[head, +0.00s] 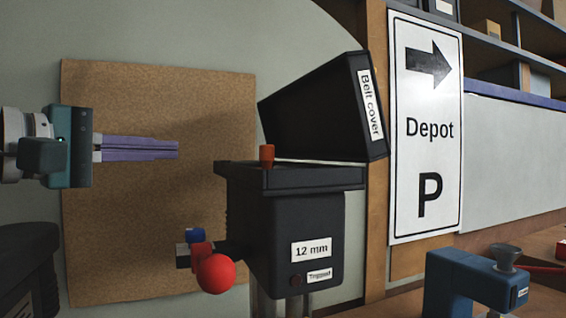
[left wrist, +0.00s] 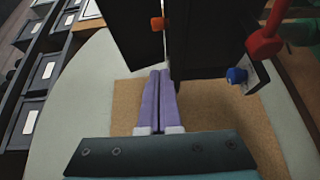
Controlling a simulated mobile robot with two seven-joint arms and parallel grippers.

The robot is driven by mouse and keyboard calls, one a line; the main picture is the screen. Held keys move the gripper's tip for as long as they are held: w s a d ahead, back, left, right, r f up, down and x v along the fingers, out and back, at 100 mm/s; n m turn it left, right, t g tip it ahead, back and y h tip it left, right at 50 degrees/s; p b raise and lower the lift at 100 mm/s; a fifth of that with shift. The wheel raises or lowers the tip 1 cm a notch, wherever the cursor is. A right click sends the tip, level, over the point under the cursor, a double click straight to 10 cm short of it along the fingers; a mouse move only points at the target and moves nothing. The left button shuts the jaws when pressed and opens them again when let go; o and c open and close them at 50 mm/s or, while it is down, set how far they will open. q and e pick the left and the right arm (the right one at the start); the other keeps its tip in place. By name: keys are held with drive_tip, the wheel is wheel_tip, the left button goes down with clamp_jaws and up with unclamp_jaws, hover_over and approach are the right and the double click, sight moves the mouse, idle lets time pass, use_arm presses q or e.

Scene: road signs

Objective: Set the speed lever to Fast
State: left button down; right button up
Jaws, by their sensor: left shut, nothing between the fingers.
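A black machine box (head: 306,225) carries a "12 mm" label and a smaller label that seems to read "Tripped". Its black lid (head: 318,115), labelled "Belt cover", is tilted up. A red ball knob (head: 216,273) sticks out at its lower left, beside a blue knob (head: 195,236); both also show in the left wrist view, red ball (left wrist: 263,47) and blue knob (left wrist: 236,75). No "Fast" mark is readable, so I cannot tell which part is the speed lever. My left gripper (head: 178,149) is shut and empty, up and left of the box, touching nothing. My right gripper is out of view.
An orange peg (head: 267,155) stands on the box top near the lid. A brown board (head: 160,85) lies behind my left gripper. A "Depot P" sign (head: 428,130) stands at right, with a blue device (head: 475,284) below it. Room between gripper and box is free.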

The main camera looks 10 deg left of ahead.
sight(263, 160)
use_arm(q)
drive_tip(key=shift+s+d+p+x, duration=0.2)
drive_tip(key=shift+d+p+x, duration=0.4)
drive_tip(key=shift+x, duration=1.4)
drive_tip(key=shift+s+d+p+x, duration=0.25)
drive_tip(key=shift+p+x, duration=0.65)
drive_tip(key=shift+x, duration=1.15)
drive_tip(key=shift+s+d+p+x, duration=0.2)
drive_tip(key=shift+d+p+x, duration=0.45)
drive_tip(key=shift+x, duration=1.35)
drive_tip(key=shift+a, duration=0.15)
